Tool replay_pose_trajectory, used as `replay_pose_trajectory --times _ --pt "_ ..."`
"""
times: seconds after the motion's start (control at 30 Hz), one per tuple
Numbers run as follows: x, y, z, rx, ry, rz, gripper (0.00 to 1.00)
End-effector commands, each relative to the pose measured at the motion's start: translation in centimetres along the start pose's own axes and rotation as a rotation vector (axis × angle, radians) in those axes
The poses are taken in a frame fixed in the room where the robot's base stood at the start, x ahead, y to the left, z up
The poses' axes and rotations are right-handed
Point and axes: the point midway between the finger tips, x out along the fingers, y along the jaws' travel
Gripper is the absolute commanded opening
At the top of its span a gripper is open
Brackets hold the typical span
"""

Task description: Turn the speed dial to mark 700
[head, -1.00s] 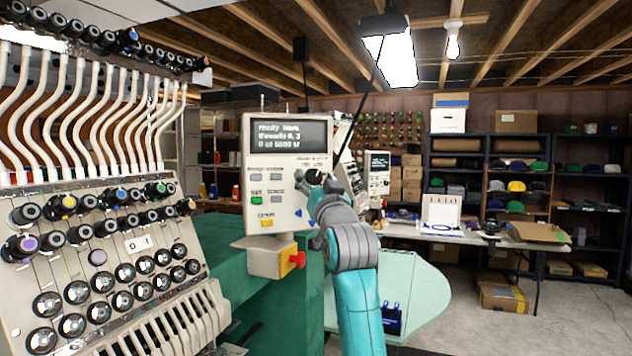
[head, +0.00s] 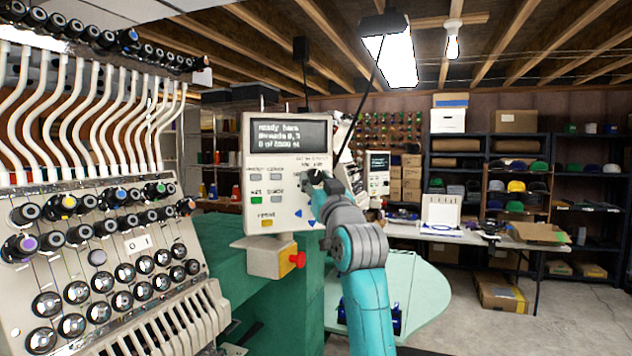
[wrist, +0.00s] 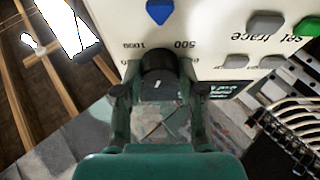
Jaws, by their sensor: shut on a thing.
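The speed dial (wrist: 159,63) is a black round knob on the light grey control panel (wrist: 219,18). In the wrist view the panel appears upside down, with printed marks 500 and 1000 on either side of the dial. My gripper (wrist: 160,90) is shut on the dial, one finger on each side. A small pale mark shows on the dial's face, but I cannot tell which number it points at. In the head view my gripper (head: 318,180) is at the panel's right side and mostly covers the dial.
The panel's screen (head: 289,135) is above, with coloured buttons below it. A red knob on a yellow box (head: 290,260) is under the panel. The embroidery machine's thread guides (head: 90,130) fill the left. A table (head: 430,233) and shelves stand behind at the right.

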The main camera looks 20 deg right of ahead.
Motion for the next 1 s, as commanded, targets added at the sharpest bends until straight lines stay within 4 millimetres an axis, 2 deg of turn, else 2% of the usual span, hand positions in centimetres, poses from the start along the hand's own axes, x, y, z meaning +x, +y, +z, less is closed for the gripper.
replay_pose_trajectory --times 0.6,1.0 --pt "0.05 0.41 -0.05 -0.498 -0.002 -0.206 0.05" --pt "0.05 0.43 -0.05 -0.674 -0.002 -0.281 0.05"
